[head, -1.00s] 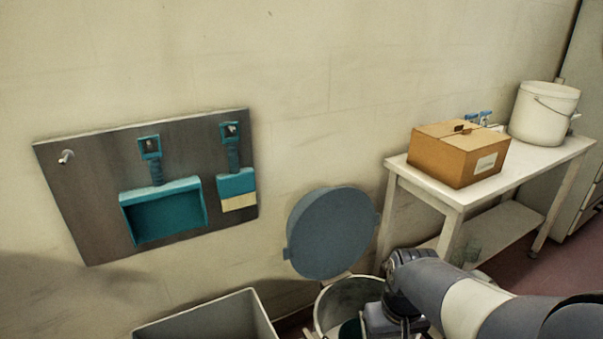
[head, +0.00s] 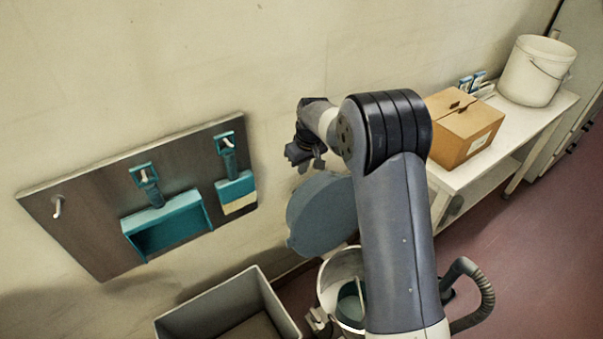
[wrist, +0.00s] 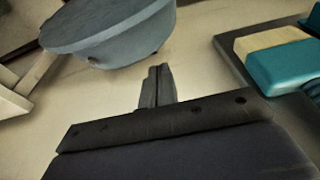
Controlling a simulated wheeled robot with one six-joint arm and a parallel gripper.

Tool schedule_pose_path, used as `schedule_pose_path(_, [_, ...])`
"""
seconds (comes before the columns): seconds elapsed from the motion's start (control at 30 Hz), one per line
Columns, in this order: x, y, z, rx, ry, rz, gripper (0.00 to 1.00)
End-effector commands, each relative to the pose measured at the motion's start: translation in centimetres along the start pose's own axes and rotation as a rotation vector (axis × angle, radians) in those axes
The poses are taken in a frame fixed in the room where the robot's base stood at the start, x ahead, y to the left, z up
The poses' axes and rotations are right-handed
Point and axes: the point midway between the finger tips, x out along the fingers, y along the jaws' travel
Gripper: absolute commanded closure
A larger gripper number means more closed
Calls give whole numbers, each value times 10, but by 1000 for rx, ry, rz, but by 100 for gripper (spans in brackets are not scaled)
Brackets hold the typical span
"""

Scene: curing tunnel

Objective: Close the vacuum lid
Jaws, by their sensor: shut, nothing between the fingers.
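The vacuum lid (head: 318,218) is a round blue-grey disc. It stands open, tilted up on edge behind the pale round vacuum drum (head: 328,283), and my arm covers its right side. In the wrist view the lid (wrist: 112,32) fills the upper left. The drum's open mouth shows a teal inside, partly hidden by my arm. My gripper (head: 305,164) is shut and empty, just above the lid's upper left edge and near the wall. In the wrist view the closed fingers (wrist: 157,72) point up the picture, apart from the lid.
A dark wall panel (head: 85,215) with a teal dustpan (head: 168,225) and brush (head: 236,190) hangs at left. A grey bin (head: 178,325) stands below. A white table (head: 492,165) at right bears a cardboard box (head: 465,135) and white bucket (head: 535,72).

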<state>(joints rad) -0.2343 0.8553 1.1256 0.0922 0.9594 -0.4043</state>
Motion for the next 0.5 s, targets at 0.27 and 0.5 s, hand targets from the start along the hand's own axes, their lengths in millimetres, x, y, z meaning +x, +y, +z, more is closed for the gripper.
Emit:
schedule_pose_path(0.27, [41,0,1,0,-4,-2,100])
schedule_pose_path(0.5, [89,0,1,0,-3,-2,100])
